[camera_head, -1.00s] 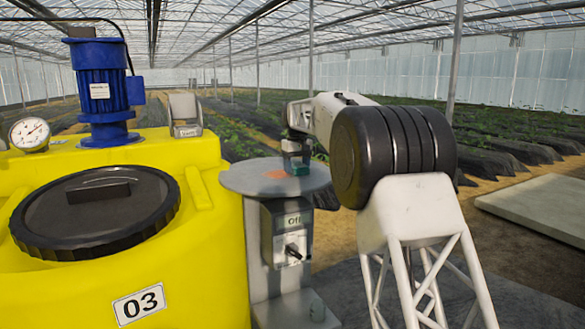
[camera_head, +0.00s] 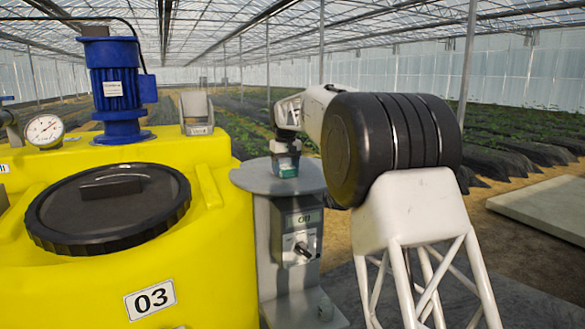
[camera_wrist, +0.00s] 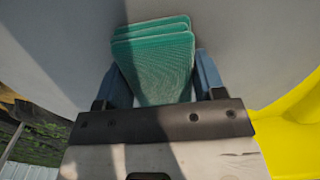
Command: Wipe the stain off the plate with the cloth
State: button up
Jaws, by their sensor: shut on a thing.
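The grey round plate (camera_head: 250,181) tops a post right of the yellow tank. My gripper (camera_head: 287,147) points down over it and is shut on a folded green cloth (camera_head: 287,167). The cloth is at the plate's surface, near its middle; I cannot tell how firmly it touches. In the wrist view the layered cloth (camera_wrist: 152,60) sits between the two blue-grey fingers of my gripper (camera_wrist: 157,82), with the bare grey plate (camera_wrist: 250,45) around it. No stain shows now; any part under the cloth or gripper is hidden.
The yellow tank (camera_head: 215,240) with its black lid (camera_head: 108,215), blue motor (camera_head: 118,90) and gauge (camera_head: 44,130) stands close on the left. A control box with a knob (camera_head: 300,245) is on the post below the plate. Planted rows lie behind.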

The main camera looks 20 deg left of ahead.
aim_at(272, 174)
jog(key=shift+s+a, duration=1.3)
jog(key=shift+a+f, duration=0.15)
jog(key=shift+a, duration=0.05)
jog(key=shift+w+a+r, duration=0.2)
jog(key=shift+w+a, duration=0.05)
jog(key=shift+w, duration=0.1)
jog(key=shift+w+a, duration=0.45)
jog(key=shift+a, duration=0.05)
jog(key=shift+w+d, duration=0.25)
jog(key=shift+d, duration=0.1)
jog(key=shift+w+d+f, duration=0.2)
jog(key=shift+w+d+r, duration=0.1)
jog(key=shift+w+d, duration=3.65)
jog(key=shift+w, duration=0.05)
jog(key=shift+s+a, duration=4.15)
jog(key=shift+s+a+r, duration=0.1)
jog(key=shift+s+a, duration=0.05)
notch_tip(272, 174, up, 8)
